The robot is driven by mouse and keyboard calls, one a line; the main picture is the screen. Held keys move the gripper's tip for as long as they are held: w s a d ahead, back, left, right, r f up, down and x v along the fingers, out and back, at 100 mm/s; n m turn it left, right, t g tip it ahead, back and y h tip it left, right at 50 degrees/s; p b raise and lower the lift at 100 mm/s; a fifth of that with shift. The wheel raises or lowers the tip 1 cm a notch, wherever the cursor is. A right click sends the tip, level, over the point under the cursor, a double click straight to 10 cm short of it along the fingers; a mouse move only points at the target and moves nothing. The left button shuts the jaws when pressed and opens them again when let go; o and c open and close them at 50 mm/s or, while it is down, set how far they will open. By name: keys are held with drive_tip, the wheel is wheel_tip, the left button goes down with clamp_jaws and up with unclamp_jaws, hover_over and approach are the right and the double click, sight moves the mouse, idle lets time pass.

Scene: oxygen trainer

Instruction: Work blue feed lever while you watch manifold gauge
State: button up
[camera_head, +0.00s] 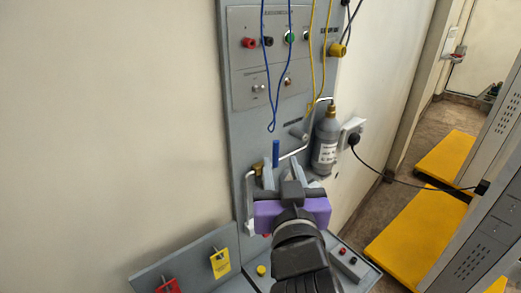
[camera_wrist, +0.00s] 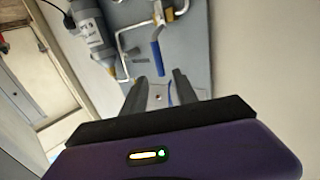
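The blue feed lever (camera_head: 276,153) stands upright at a brass valve (camera_head: 258,169) on the grey wall panel. In the wrist view the blue lever (camera_wrist: 157,58) lies ahead of the fingertips, its free end roughly in line with the gap. My gripper (camera_head: 283,165), with a purple body, is in front of the panel's lower part. In the wrist view my gripper (camera_wrist: 159,75) has its fingers apart with nothing between them. I cannot tell whether a finger touches the lever. I cannot make out a gauge dial in either view.
A grey cylinder (camera_head: 326,142) with a white label stands right of the lever, joined by silver pipe. Blue cords (camera_head: 270,90) hang above the lever. Yellow platforms (camera_head: 415,225) lie on the floor at right.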

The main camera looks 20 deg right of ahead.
sight(276, 150)
drive_tip(key=p+x, duration=0.2)
drive_tip(key=x, duration=0.5)
drive_tip(key=shift+w, duration=0.3)
clamp_jaws()
drive_tip(key=shift+f, duration=0.1)
idle(1.1)
